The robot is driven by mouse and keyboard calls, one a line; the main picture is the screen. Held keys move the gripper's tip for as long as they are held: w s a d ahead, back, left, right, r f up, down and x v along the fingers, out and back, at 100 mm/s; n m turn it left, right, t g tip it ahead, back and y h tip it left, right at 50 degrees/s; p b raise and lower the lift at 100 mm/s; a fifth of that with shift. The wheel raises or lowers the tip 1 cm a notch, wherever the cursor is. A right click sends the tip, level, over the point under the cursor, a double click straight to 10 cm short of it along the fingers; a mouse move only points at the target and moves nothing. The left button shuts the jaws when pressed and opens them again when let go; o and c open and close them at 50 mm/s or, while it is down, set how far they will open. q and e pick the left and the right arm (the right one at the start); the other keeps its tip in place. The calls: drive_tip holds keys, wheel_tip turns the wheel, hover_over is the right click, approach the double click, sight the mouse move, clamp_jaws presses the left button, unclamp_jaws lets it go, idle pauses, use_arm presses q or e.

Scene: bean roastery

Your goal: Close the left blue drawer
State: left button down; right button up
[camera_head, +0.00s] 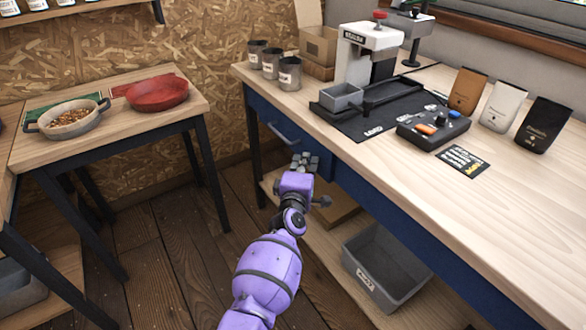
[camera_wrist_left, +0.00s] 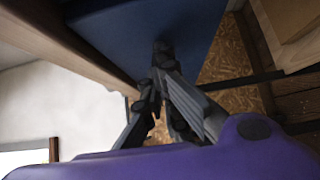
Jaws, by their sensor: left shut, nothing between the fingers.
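The left blue drawer (camera_head: 270,119) is under the near edge of the wooden workbench, toward its left end. Its front carries a grey bar handle (camera_head: 284,134). I see no clear gap at its top edge, but cannot tell whether it sits fully flush. My left gripper (camera_head: 305,160) is shut and empty, at the right part of the drawer front, just right of the handle. In the left wrist view the shut fingers (camera_wrist_left: 162,50) point at a blue panel (camera_wrist_left: 115,30); whether they touch it is unclear. My right gripper is not in view.
The workbench (camera_head: 490,190) holds a press machine (camera_head: 368,50), a control box (camera_head: 432,128), cans and coffee bags. A grey bin (camera_head: 386,266) stands on the lower shelf. A side table (camera_head: 110,125) with two pans is at left, with open floor between.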

use_arm(q)
drive_tip(key=shift+w+d, duration=0.45)
drive_tip(key=shift+d, duration=0.2)
drive_tip(key=shift+d+r, duration=0.1)
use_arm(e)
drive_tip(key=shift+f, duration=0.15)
use_arm(q)
drive_tip(key=shift+r, duration=0.15)
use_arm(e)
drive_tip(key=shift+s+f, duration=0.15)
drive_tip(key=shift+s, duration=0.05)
